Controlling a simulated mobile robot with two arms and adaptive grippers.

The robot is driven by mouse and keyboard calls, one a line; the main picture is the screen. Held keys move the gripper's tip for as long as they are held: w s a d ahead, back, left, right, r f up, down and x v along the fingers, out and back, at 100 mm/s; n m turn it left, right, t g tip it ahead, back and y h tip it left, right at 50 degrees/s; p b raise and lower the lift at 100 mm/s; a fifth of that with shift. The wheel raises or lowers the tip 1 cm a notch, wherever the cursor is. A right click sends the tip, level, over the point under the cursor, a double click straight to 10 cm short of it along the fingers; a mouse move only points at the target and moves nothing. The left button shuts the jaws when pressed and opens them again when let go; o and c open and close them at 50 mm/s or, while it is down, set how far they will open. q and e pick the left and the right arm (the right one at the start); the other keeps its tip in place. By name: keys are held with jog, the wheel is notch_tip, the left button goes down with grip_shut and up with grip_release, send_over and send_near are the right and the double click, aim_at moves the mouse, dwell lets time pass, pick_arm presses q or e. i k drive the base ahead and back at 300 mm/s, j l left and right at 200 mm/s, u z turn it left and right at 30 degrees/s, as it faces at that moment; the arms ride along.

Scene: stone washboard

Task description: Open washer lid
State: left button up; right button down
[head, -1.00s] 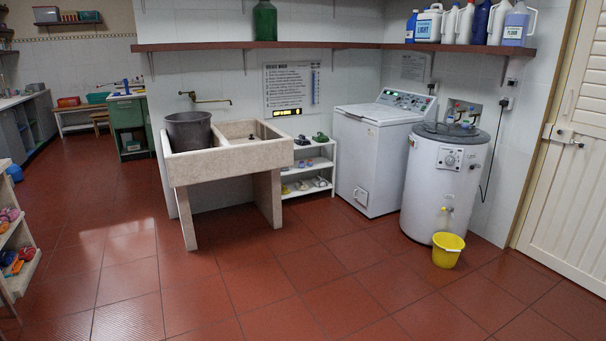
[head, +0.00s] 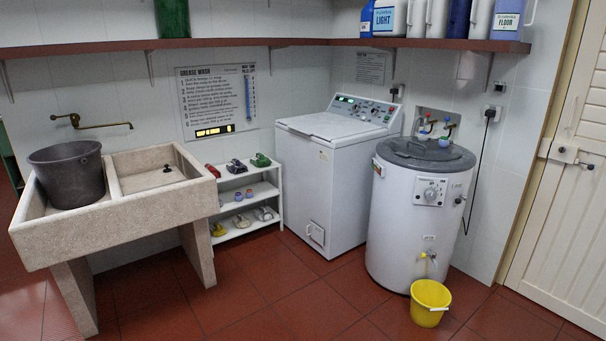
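A white top-loading washer (head: 309,187) stands against the back wall, right of the middle in the head view. Its flat white lid (head: 330,126) lies shut on top. A control panel (head: 365,110) with several knobs and a lit display rises behind the lid. A round white tub machine (head: 417,215) with a dark grey lid (head: 426,152) stands close to its right. That lid also lies shut. Neither of my grippers shows in the view.
A stone sink (head: 140,210) with a dark bucket (head: 67,174) stands at the left. A small white shelf (head: 247,208) fills the space beside the washer. A yellow bucket (head: 430,304) sits on the floor before the tub machine. The red tiled floor before the washer is clear.

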aim_at(328, 126)
jog(key=i, duration=2.65)
